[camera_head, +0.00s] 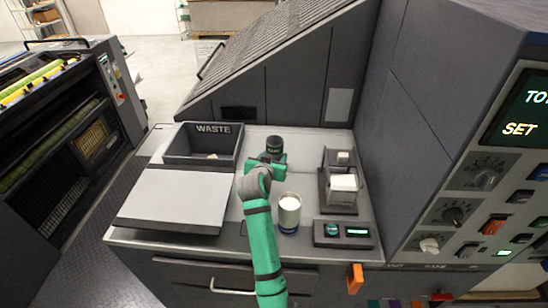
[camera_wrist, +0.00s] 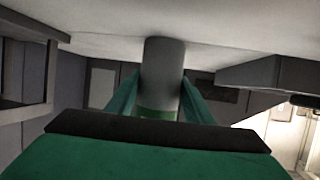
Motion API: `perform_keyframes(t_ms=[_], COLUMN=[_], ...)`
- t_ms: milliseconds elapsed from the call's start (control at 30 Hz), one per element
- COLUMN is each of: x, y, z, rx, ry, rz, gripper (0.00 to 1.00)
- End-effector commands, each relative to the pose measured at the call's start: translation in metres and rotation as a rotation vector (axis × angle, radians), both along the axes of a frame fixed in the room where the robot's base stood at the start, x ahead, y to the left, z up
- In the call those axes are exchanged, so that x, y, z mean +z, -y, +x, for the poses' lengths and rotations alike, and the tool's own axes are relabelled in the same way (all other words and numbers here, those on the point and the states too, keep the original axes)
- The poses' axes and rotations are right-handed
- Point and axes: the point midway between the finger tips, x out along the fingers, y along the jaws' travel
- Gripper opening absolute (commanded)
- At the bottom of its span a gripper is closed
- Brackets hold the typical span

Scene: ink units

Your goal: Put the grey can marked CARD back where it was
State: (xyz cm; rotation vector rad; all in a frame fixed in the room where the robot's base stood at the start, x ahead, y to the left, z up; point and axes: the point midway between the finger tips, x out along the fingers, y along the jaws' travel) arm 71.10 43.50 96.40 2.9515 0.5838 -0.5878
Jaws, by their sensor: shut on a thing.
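A dark grey can (camera_head: 274,142) with a green band stands upright at the back of the counter, just right of the WASTE bin. The marking on its band is too small to read. My gripper (camera_head: 270,160) is around the can from the front, shut on it. In the wrist view, which is upside down, the grey can (camera_wrist: 164,72) shows between my two green fingers (camera_wrist: 162,100). Its end appears to meet the pale counter surface (camera_wrist: 80,25), but I cannot tell whether it rests there or is slightly above. My gripper hides part of the can.
The open WASTE bin (camera_head: 174,157) is left of the can, with a flat grey panel (camera_head: 175,198) in front. A white-filled cup (camera_head: 289,216) stands right of my arm.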

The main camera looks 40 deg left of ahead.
Motion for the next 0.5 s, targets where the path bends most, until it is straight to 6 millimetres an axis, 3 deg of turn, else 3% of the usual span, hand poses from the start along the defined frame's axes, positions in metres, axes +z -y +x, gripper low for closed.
perform_keyframes(t_ms=[33,100,500], x=[-0.0009,-0.0007,0.0035], y=[-0.0004,-0.0008,0.0], z=[-0.0003,-0.0005,-0.004], rx=[0.001,0.001,0.002], ry=[0.0,0.0,0.001], rz=[0.0,0.0,0.0], gripper=[0.52,0.66,0.66])
